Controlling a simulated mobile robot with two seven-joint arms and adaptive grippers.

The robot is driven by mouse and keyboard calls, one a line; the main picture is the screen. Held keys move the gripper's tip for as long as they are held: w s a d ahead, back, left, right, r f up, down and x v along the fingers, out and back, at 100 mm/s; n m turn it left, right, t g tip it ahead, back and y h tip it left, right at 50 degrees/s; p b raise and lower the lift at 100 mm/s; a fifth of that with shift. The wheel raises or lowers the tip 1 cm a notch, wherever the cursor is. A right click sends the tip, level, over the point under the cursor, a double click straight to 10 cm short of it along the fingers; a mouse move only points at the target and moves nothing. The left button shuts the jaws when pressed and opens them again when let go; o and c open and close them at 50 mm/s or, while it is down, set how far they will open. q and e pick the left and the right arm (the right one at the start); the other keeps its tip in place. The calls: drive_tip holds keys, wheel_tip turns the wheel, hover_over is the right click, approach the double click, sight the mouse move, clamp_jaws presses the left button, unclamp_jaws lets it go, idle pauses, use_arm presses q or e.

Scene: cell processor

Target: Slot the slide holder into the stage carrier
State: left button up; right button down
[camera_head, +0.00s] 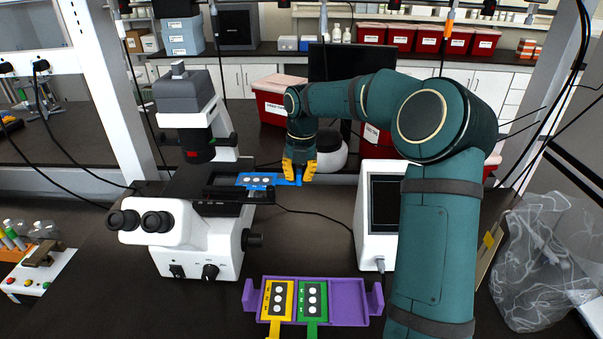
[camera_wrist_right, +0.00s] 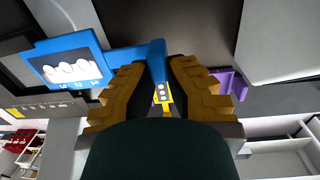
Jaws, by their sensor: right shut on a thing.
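A blue slide holder (camera_head: 258,180) with white round spots lies flat over the microscope's black stage. My right gripper (camera_head: 298,172) is shut on its handle at the stage's right side. In the right wrist view my right gripper (camera_wrist_right: 158,85) has the blue handle between its yellow fingers, and the blue holder (camera_wrist_right: 70,68) extends to the left. The stage carrier (camera_head: 222,190) is the dark frame on the white microscope (camera_head: 190,225). I cannot tell whether the holder is seated in it or just above it. My left gripper is not in view.
A purple tray (camera_head: 347,300) on the bench holds a yellow holder (camera_head: 275,303) and a green holder (camera_head: 312,303); its right compartment is empty. A white device with a dark screen (camera_head: 384,205) stands beside my right arm. A clear plastic bag (camera_head: 545,260) lies at the right.

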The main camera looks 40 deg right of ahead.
drive_tip(key=shift+w+a, duration=0.25)
drive_tip(key=shift+a, duration=0.1)
drive_tip(key=c, duration=1.1)
unclamp_jaws()
drive_tip(key=shift+o, duration=0.2)
wheel_tip(320, 180, up, 12)
drive_tip(key=shift+s+d, duration=0.2)
drive_tip(key=shift+s, duration=0.1)
